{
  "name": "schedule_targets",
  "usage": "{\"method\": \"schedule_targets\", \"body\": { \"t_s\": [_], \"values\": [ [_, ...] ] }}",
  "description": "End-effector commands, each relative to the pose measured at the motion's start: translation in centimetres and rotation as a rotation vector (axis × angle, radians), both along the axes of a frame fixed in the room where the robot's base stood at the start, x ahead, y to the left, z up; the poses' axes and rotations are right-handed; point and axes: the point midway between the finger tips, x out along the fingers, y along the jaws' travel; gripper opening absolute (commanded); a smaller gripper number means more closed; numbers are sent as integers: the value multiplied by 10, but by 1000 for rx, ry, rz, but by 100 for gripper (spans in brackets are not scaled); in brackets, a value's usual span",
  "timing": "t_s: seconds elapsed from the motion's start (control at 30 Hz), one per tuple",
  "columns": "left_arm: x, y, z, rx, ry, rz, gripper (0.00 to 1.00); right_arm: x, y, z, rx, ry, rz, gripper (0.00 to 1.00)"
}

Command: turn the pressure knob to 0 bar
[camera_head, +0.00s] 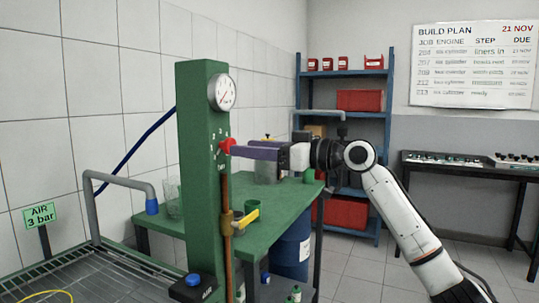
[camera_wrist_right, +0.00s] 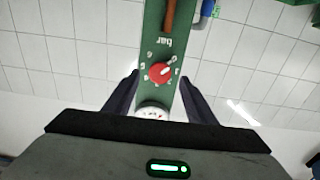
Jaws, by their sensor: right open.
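The red pressure knob (camera_head: 227,146) is on the green post, below a round white gauge (camera_head: 222,92). In the right wrist view the knob (camera_wrist_right: 160,72) has a small white mark, with a dial of white numbers around it and upside-down lettering "bar". The numbers are too small to read surely. My right gripper (camera_head: 236,149) reaches in from the right with its fingers at the knob. In the wrist view its open fingers (camera_wrist_right: 159,76) stand on either side of the knob, with gaps visible. I cannot tell any contact. My left gripper is not in view.
A yellow-handled valve (camera_head: 246,218) on a copper pipe sits below the knob. A green bench (camera_head: 285,205) stands behind the post. A grey pipe (camera_head: 120,181) and an "AIR 3 bar" sign (camera_head: 40,214) are at the left. A blue drum (camera_head: 291,250) is under the bench.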

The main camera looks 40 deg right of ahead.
Motion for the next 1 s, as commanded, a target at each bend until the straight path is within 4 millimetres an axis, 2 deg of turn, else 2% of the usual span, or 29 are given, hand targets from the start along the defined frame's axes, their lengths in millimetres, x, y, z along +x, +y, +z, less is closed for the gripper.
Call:
{"method": "schedule_targets", "body": {
  "t_s": [0.03,0.2,0.4,1.0],
  "values": [
    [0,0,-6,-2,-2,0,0,-10,-5,-6,-3,2,-2,51],
    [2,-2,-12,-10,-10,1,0,-41,-17,-5,-3,3,-1,51],
    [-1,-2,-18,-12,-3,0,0,-60,-25,-3,0,3,1,51],
    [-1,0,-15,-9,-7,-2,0,-64,-26,-1,0,2,1,51]
  ]
}}
